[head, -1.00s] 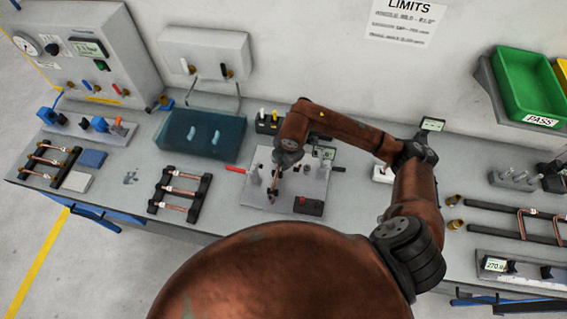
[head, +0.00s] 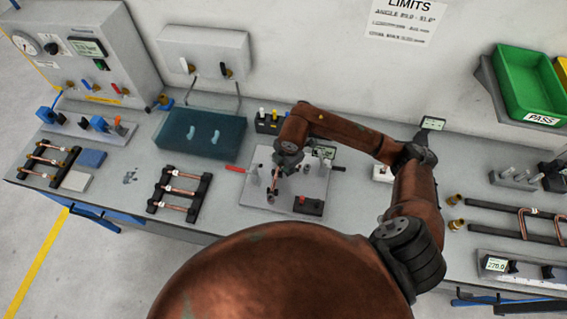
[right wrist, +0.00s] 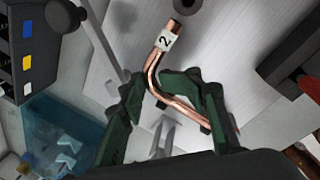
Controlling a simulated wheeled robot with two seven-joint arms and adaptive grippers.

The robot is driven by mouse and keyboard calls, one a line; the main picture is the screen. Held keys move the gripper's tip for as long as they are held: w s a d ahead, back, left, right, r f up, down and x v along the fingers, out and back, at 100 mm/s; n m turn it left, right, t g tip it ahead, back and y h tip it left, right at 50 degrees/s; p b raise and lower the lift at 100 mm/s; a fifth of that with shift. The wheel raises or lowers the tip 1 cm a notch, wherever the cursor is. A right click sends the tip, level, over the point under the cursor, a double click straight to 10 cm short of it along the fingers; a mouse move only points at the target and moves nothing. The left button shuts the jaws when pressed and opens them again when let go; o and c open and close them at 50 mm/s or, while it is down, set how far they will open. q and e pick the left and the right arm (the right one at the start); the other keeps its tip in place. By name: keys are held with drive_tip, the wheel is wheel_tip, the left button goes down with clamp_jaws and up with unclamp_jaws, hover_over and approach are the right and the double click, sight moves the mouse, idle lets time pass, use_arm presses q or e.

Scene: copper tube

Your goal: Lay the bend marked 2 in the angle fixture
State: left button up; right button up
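The copper bend (right wrist: 161,62) carries a white tag marked 2 and shows in the right wrist view. One leg runs toward the top of that view, the other toward the lower right. My right gripper (right wrist: 150,84) has its green fingers on either side of the bend near its corner, with a gap visible between them. In the head view my right gripper (head: 275,181) points down over the pale plate of the angle fixture (head: 258,201). Whether the bend rests fully on the plate cannot be told. My left gripper is not in view.
A dark block with a red knob (head: 309,206) sits at the plate's front right. A red-handled tool (head: 236,169) lies left of the plate. A rack with copper tubes (head: 180,191) stands further left, with a blue-green tray (head: 200,134) behind it. Bent tubes (head: 524,224) lie at right.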

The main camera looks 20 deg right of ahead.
drive_tip(key=shift+o, duration=0.2)
drive_tip(key=shift+w, duration=0.4)
drive_tip(key=shift+s+r, duration=0.2)
drive_tip(key=shift+r, duration=0.15)
drive_tip(key=shift+r, duration=0.4)
wheel_tip(320, 180, up, 11)
drive_tip(key=s, duration=0.2)
drive_tip(key=shift+d, duration=0.2)
drive_tip(key=shift+s+f, duration=0.1)
drive_tip(key=shift+f, duration=0.05)
